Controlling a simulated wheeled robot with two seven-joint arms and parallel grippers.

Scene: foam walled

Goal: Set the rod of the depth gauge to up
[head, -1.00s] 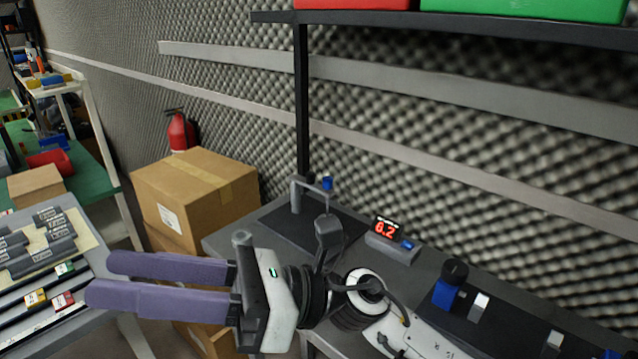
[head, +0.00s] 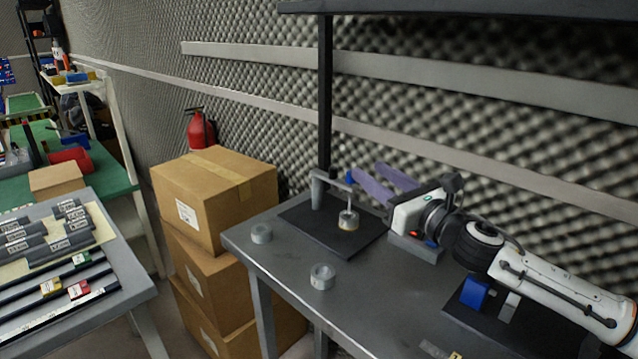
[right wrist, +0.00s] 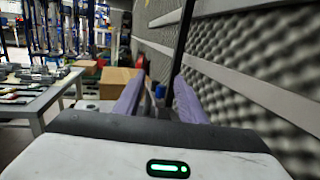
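The depth gauge stands on a black base plate (head: 300,217). It has a grey post (head: 317,190), a horizontal arm and a blue cap (head: 350,177) at the arm's end. Its thin rod (head: 348,203) hangs down to a pale ring-shaped piece (head: 348,222) on the plate; whether it touches is unclear. My right gripper (head: 367,170) is open, its purple fingers reaching left beside the blue cap. In the right wrist view (right wrist: 157,88) the fingers are apart, with the blue cap (right wrist: 160,91) seen between them. My left gripper is not in view.
Two loose grey rings (head: 261,233) (head: 322,276) lie on the table (head: 290,262). The readout box (head: 418,250) is mostly hidden behind my right gripper. A blue block (head: 474,292) stands at right. Cardboard boxes (head: 214,197) are left of the table; the foam wall is behind.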

